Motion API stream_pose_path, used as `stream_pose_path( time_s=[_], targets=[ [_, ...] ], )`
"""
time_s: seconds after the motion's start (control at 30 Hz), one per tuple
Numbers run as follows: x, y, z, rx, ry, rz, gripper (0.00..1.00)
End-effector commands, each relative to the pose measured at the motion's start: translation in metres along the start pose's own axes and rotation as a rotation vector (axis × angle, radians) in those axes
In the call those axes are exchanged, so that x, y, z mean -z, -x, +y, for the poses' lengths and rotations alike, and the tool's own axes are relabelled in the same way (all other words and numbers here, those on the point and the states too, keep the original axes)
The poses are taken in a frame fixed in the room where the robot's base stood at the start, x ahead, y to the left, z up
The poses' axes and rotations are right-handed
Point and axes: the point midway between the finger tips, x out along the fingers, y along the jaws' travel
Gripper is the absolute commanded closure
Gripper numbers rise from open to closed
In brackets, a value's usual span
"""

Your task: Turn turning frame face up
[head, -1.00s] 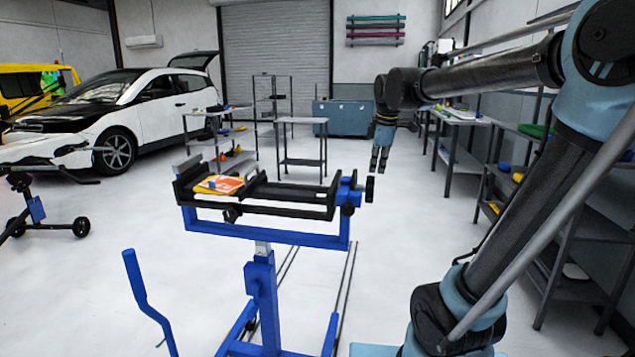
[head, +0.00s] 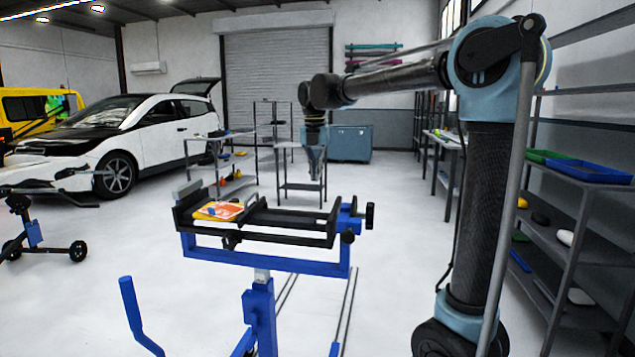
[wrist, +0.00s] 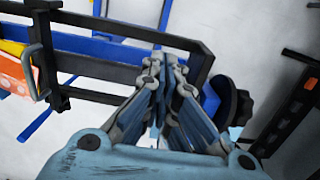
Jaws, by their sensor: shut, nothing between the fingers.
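The turning frame (head: 290,232) is a long black frame on a blue stand (head: 262,305), in the middle of the head view. It lies roughly level, with a black knob (head: 369,215) at its right end. In the wrist view the black frame (wrist: 100,72) runs across the top, and the knob (wrist: 236,100) is right of my fingers. My gripper (head: 317,172) points down above the right part of the frame, apparently apart from it. In the wrist view my gripper (wrist: 164,62) has its fingertips together, with nothing between them.
An orange and yellow flat item (head: 218,210) lies on the left part of the frame. A metal shelf (head: 565,230) stands at right, and small tables (head: 300,186) stand behind. A white car (head: 130,135) is at left. White floor around the stand looks largely clear.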

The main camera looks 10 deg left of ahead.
Motion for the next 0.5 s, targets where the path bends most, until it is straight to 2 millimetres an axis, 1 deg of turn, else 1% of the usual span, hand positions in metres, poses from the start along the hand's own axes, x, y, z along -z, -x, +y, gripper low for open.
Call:
stream_pose_path(
  time_s=[0.1,0.5],
  targets=[
    [0.000,-0.021,0.000,0.000,-0.001,0.000,1.00],
    [0.000,-0.089,-0.001,0.000,-0.002,0.000,1.00]
  ],
)
